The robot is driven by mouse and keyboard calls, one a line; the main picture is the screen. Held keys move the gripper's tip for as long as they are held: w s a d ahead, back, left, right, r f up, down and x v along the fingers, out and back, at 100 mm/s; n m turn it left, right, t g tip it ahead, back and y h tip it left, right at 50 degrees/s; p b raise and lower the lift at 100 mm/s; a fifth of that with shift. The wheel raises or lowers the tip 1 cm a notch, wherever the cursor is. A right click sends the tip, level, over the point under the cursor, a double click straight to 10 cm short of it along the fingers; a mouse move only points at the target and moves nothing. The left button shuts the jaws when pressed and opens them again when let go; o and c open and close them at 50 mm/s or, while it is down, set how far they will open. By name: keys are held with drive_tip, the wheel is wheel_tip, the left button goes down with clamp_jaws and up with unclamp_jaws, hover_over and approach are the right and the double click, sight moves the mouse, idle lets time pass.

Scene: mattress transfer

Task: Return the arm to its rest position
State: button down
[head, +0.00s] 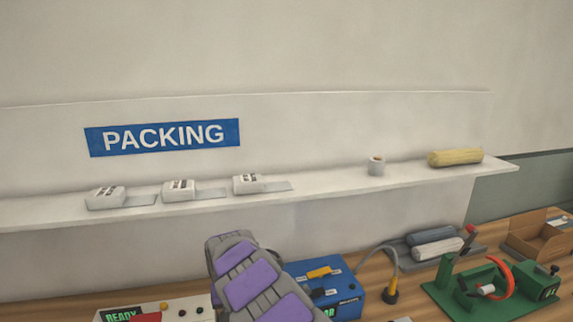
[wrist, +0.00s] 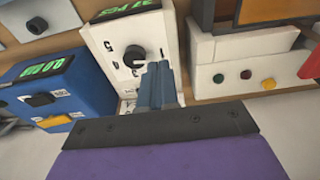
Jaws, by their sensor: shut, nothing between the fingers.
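My arm, grey with purple panels, rises from the bottom middle of the head view, and its fingertips do not show there. In the wrist view my gripper (wrist: 158,78) has its two blue-grey fingers pressed together with nothing between them. The fingertips appear in front of a white box (wrist: 115,45) with a black dial and a green display. I cannot tell whether they touch it.
A blue box (head: 325,285) stands on the wooden bench (head: 405,300) right of my arm, near a green fixture (head: 455,285). A white shelf (head: 330,182) with several small items runs above, under a blue PACKING sign (head: 163,137).

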drive_tip(key=s+d+r+m+h, duration=0.1)
drive_tip(key=s+d+r, duration=0.35)
drive_tip(key=d, duration=0.35)
drive_tip(key=s+d+r+m, duration=0.2)
drive_tip(key=s+d+r, duration=0.25)
drive_tip(key=d, duration=0.35)
drive_tip(key=s+d+r+m+h, duration=0.1)
drive_tip(key=s+d+r, duration=0.35)
drive_tip(key=d, duration=0.35)
drive_tip(key=s+d+f+g, duration=0.1)
drive_tip(key=s+d, duration=0.1)
drive_tip(key=s, duration=1.3)
drive_tip(key=s+d+f+n+g+y, duration=0.1)
drive_tip(key=s+d+g, duration=0.1)
drive_tip(key=s, duration=1.3)
drive_tip(key=shift+s+d+y, duration=0.15)
drive_tip(key=shift+d+y, duration=0.15)
drive_tip(key=shift+d, duration=0.25)
